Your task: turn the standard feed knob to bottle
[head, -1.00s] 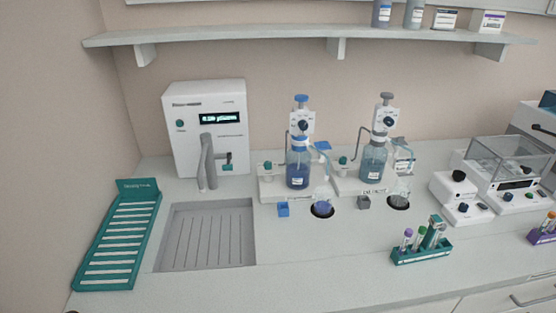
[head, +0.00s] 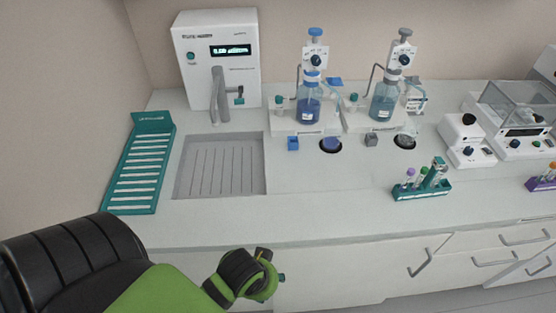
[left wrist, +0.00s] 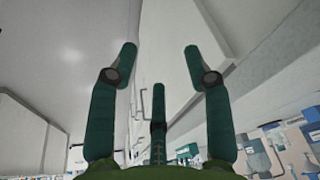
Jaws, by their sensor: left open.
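Two bottle dispensers stand at the back of the bench. The left one (head: 309,110) has a blue cap and blue liquid, and I take it for the standard. A teal knob (head: 279,100) sits on its base, left of the bottle, and a dark knob (head: 316,60) sits on its white head panel. I cannot read which way either points. My left gripper (left wrist: 160,50) is open and empty in the left wrist view. In the head view its arm is low at the front, below the bench top and far from the knobs; the fingers are mostly hidden. My right gripper is not in view.
The grey-capped dispenser (head: 383,108) stands to the right. A white machine with a tap (head: 217,60) is behind the sink (head: 222,168). A teal rack (head: 139,168) lies left, and a tube rack (head: 421,190) stands front right. The front strip of the bench is clear.

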